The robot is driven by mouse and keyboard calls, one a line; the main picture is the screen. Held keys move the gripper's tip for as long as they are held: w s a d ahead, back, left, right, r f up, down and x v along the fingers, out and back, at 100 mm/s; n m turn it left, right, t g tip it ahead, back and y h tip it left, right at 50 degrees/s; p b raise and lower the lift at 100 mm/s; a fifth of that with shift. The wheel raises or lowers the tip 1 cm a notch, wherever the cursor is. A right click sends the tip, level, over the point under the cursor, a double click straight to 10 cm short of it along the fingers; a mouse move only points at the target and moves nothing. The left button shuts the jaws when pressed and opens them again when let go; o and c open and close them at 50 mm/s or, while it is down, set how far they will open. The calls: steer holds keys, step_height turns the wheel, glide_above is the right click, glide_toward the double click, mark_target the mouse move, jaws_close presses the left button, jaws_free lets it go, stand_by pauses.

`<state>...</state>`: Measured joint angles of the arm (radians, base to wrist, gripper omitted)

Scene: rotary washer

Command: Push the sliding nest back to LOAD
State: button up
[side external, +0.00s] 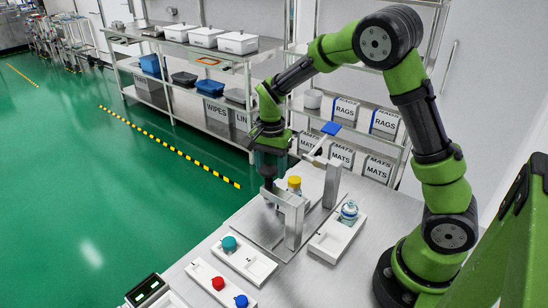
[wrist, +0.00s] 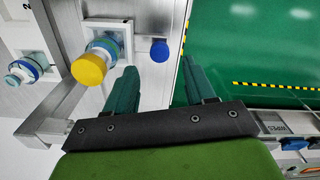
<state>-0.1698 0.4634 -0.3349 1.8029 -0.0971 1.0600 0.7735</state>
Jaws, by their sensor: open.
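My gripper (side external: 268,186) points down beside the metal frame, its two dark teal fingers apart and empty. They show apart in the wrist view (wrist: 160,75) too. A yellow-capped bottle with a blue ring (wrist: 88,70) stands in a small white square holder, which looks like the sliding nest (wrist: 126,25). The yellow cap (side external: 294,181) also shows in the side view, inside the frame. The nest is mostly hidden there by the frame and my gripper. In the wrist view the nest is left of my fingers, with a gap. I cannot read a LOAD mark.
Metal uprights (side external: 294,222) stand close to my gripper. A blue paddle (side external: 331,128) sticks up behind. A white tray (side external: 327,245) holds a clear bottle; another tray (side external: 262,271) holds a teal-topped part. Red (side external: 218,283) and blue (side external: 241,300) buttons sit in front.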

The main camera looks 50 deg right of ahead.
step_height(320, 180, up, 12)
stand_by(0.3)
steer(key=shift+r, duration=0.1)
steer(key=s+a+r+n+t, duration=0.1)
steer(key=s+a+n+t, duration=0.1)
steer(key=s, duration=0.4)
steer(key=s+a+r+n+t+y, duration=0.1)
steer(key=s+a+n+t, duration=0.1)
steer(key=s+n, duration=0.3)
steer(key=s+a+r+n+t+y, duration=0.1)
steer(key=s+a+r+n+t, duration=0.1)
steer(key=s, duration=0.5)
steer(key=shift+a+n+t, duration=0.6)
steer(key=shift+a+n, duration=0.15)
steer(key=shift+n, duration=0.25)
